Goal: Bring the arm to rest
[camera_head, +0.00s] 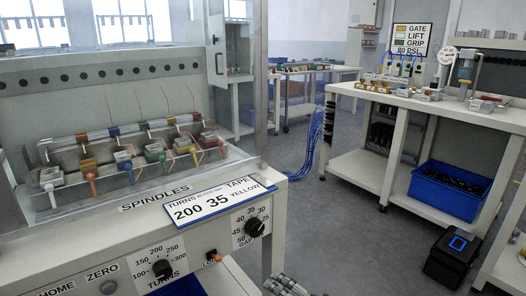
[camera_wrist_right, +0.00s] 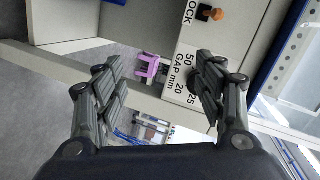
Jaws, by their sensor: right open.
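My right gripper (camera_wrist_right: 160,85) is open in the wrist view, with its two fingers spread apart and nothing between them. Part of it (camera_head: 286,286) shows at the bottom edge of the head view, in front of the machine's front panel (camera_head: 210,258). In the wrist view the right finger overlaps the GAP mm dial area (camera_wrist_right: 186,78) and hides much of it. I cannot tell whether it touches the panel. My left gripper is not in view.
The panel carries a TURNS knob (camera_head: 163,269), a GAP knob (camera_head: 254,227) and an orange-tipped LOCK switch (camera_head: 214,256). Coloured spindles (camera_head: 155,153) stand above. A purple clip-like part (camera_wrist_right: 148,67) shows beyond my fingers. A workbench (camera_head: 430,101) with a blue bin (camera_head: 448,190) stands right, across open floor.

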